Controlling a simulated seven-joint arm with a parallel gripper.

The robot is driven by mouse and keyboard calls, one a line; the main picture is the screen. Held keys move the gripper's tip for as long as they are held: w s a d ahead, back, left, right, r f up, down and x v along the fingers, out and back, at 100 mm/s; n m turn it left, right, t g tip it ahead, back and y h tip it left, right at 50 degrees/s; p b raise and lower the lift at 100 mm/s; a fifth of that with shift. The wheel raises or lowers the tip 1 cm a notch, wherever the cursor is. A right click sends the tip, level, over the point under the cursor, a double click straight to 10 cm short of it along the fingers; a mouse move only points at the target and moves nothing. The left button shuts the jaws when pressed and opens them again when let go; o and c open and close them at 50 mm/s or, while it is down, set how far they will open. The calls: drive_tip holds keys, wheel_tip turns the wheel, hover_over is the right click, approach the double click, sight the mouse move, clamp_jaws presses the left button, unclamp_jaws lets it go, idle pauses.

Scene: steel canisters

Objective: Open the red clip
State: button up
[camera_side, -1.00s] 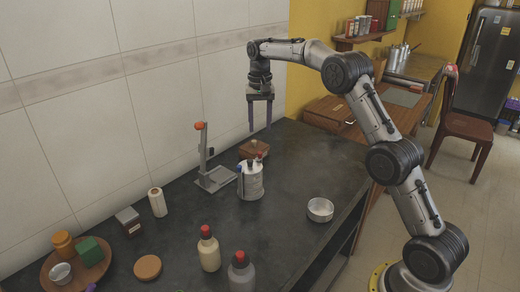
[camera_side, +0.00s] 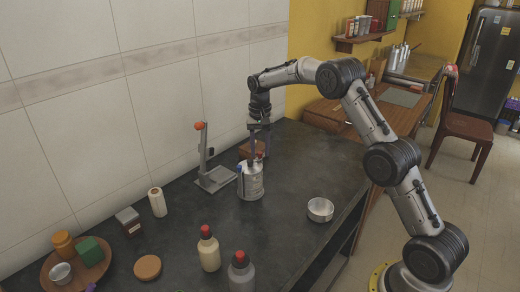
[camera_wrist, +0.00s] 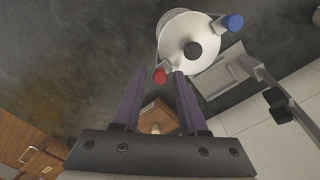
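The steel canister (camera_side: 251,184) stands upright on the dark worktop. Its round lid with a black knob fills the top of the wrist view (camera_wrist: 190,45). The red clip (camera_wrist: 159,76) sits at the lid's near edge; in the side view my fingers seem to hide it. A blue clip (camera_wrist: 234,22) is on the opposite side of the rim. My gripper (camera_wrist: 160,77) is open, its purple fingers either side of the red clip in the wrist view. In the side view my gripper (camera_side: 260,158) is low at the canister's top right; contact cannot be told.
A lever stand with an orange knob (camera_side: 201,125) is close left of the canister. A wooden box (camera_side: 246,149) is behind it. A metal bowl (camera_side: 320,210) is to the right, and red-capped bottles (camera_side: 209,254) are in front. The right worktop is mostly clear.

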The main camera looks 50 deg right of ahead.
clamp_jaws()
idle(1.2)
